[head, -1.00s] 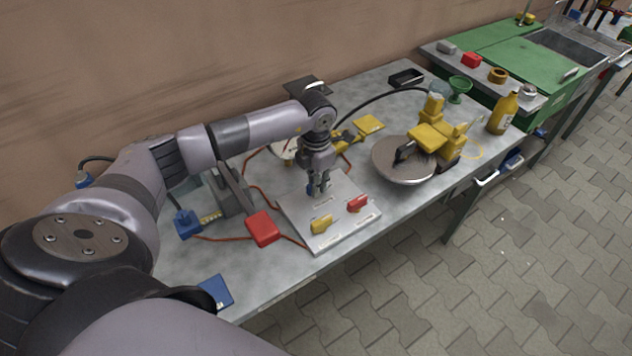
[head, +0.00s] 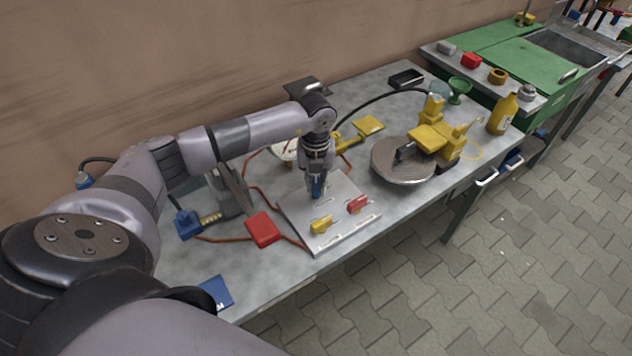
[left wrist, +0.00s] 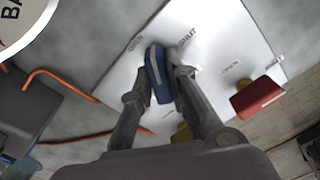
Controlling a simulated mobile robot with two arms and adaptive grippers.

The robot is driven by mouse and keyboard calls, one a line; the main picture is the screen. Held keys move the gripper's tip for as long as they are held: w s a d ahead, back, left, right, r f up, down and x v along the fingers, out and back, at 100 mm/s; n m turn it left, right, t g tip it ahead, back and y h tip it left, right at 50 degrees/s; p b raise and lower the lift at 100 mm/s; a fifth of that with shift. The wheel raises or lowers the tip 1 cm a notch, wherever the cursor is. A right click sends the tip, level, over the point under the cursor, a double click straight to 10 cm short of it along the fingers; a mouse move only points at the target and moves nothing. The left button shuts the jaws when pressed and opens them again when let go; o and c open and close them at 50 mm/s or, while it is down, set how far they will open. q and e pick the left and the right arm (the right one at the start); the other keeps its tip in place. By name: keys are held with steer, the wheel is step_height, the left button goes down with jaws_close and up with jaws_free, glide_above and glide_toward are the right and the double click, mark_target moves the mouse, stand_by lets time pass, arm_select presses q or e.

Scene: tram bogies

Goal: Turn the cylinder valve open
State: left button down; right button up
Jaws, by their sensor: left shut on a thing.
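A pale flat panel (head: 332,237) lies on the metal bench with three small valve handles on it. The blue handle (head: 316,188) is at the panel's far left part, the yellow handle (head: 321,225) nearer the front and the red handle (head: 357,204) to the right. My left gripper (head: 317,192) points down over the panel, shut on the blue handle. In the left wrist view its fingers (left wrist: 163,72) stand on both sides of the blue handle (left wrist: 157,74). The red handle (left wrist: 258,97) is clear there; the yellow one is mostly hidden behind a finger.
A red box (head: 263,229) and orange cables lie left of the panel. A round metal disc (head: 403,162) with a yellow device (head: 430,138) stands to the right. A yellow bottle (head: 502,115) is near the bench's far right corner. Bench surface in front of the disc is free.

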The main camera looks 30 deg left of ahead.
mark_target(316, 183)
arm_select(q)
steer(key=n+p, duration=0.1)
steer(key=n, duration=0.5)
steer(key=shift+n, duration=0.3)
stand_by(0.4)
steer(key=c, duration=1.6)
jaws_free()
steer(key=shift+o, duration=0.2)
step_height(316, 183, up, 12)
